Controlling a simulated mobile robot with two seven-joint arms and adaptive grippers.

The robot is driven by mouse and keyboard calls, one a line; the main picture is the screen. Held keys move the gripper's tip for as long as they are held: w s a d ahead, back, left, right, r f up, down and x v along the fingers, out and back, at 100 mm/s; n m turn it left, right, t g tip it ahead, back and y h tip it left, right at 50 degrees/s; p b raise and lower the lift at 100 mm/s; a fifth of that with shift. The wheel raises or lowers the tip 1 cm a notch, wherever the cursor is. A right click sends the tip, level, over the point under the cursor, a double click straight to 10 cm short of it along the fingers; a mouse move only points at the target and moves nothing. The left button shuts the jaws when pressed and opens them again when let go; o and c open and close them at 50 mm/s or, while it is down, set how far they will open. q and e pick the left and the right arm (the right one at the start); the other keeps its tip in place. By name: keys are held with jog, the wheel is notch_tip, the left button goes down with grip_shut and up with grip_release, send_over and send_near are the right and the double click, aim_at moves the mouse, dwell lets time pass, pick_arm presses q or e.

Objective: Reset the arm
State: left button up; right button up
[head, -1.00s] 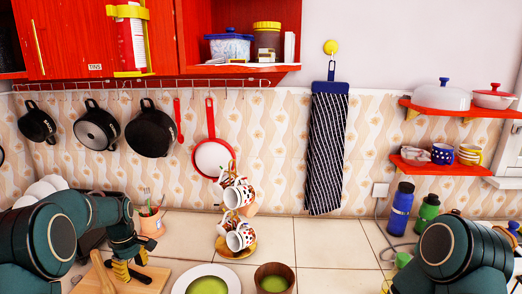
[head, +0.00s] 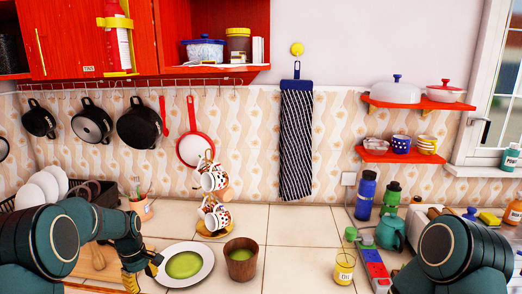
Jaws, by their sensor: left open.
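My left gripper (head: 143,272) is open above the counter at lower left, pointing down, its yellow-black fingers beside the left rim of a white plate (head: 208,272). I cannot tell whether it touches the plate. My right arm (head: 460,262) comes in at lower right; its gripper is out of view. Three black pans hang on the wall rail: a small one (head: 38,121), a middle one (head: 92,125) and a larger one (head: 140,127). A red-rimmed white pan (head: 195,148) hangs to their right.
A brown cup (head: 241,262), mug rack (head: 214,204), utensil pot (head: 141,208) and wooden board (head: 95,262) stand near the left gripper. Bottles (head: 365,195), a teal kettle (head: 391,233), power strip (head: 374,268) and yellow glass (head: 344,268) crowd the right. The middle counter is clear.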

pick_arm(q)
jog(key=s+d+f+m+h+b, duration=0.2)
jog(key=s+d+f+m, duration=0.55)
jog(key=d+f, duration=0.75)
jog(key=s+d+f+m+t, duration=0.1)
jog(key=s+d, duration=0.3)
jog(key=s, duration=0.4)
jog(key=s+d+f+m+h, duration=0.1)
jog(key=s+d+f+m, duration=0.1)
jog(key=s, duration=0.6)
jog(key=d+f, duration=0.1)
jog(key=d, duration=0.1)
jog(key=shift+s+d+f+t+b, duration=0.3)
jog(key=shift+t+b, duration=0.05)
jog(key=shift+t, duration=0.05)
pick_arm(e)
jog(key=x, duration=0.3)
jog(key=shift+s+d+f, duration=0.2)
jog(key=shift+s+f, duration=0.05)
jog(key=shift+s, duration=0.05)
pick_arm(q)
jog(key=shift+m, duration=0.25)
